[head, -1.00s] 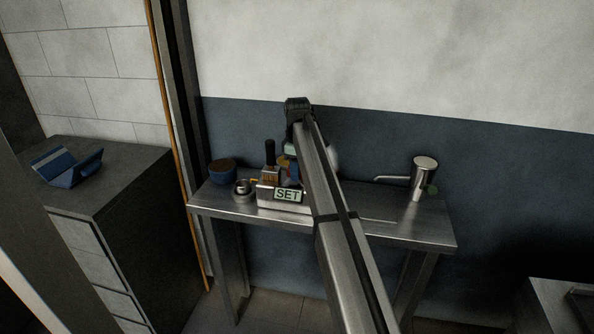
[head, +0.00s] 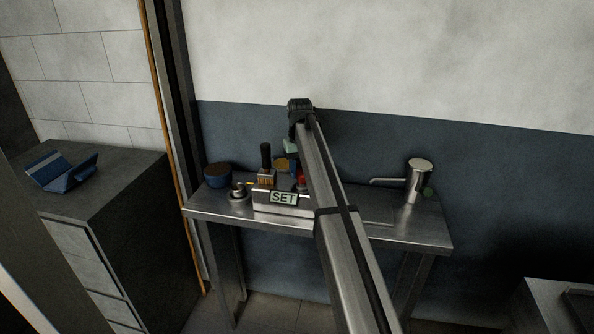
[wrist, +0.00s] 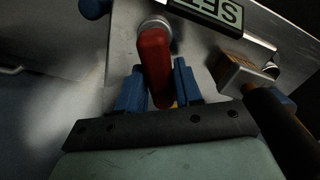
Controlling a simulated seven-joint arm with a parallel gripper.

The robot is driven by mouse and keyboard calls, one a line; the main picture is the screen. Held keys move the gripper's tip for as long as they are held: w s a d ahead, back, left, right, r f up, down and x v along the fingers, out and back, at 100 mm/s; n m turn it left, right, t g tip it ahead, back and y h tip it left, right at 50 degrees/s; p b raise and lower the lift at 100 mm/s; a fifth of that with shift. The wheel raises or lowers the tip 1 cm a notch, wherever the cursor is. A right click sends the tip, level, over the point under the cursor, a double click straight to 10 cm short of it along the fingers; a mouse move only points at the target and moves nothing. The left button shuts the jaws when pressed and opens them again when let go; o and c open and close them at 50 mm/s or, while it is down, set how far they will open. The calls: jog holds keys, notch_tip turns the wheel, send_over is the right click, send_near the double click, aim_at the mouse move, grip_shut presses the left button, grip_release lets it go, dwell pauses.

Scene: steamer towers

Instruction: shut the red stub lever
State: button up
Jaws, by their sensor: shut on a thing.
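The red stub lever (wrist: 155,60) fills the upper middle of the wrist view, rising from a round metal collar on a steel box. A small patch of red (head: 301,180) shows beside my arm in the head view. My gripper (wrist: 159,84) has its blue fingers on either side of the lever and is shut on it. In the head view my arm hides most of the gripper. A SET label (head: 284,197) is on the front of the steel box (head: 262,208); it also shows upside down in the wrist view (wrist: 212,10).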

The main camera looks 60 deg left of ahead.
jog(key=m, duration=0.2)
jog(key=w+m, duration=0.1)
jog(key=m, duration=0.2)
jog(key=shift+w+d+m, duration=0.2)
jog(key=shift+d+m, duration=0.2)
dwell(0.4)
jog(key=o, duration=1)
jog(key=shift+c, duration=0.2)
notch_tip(320, 180, up, 14)
jog(key=shift+w+d+f, duration=0.1)
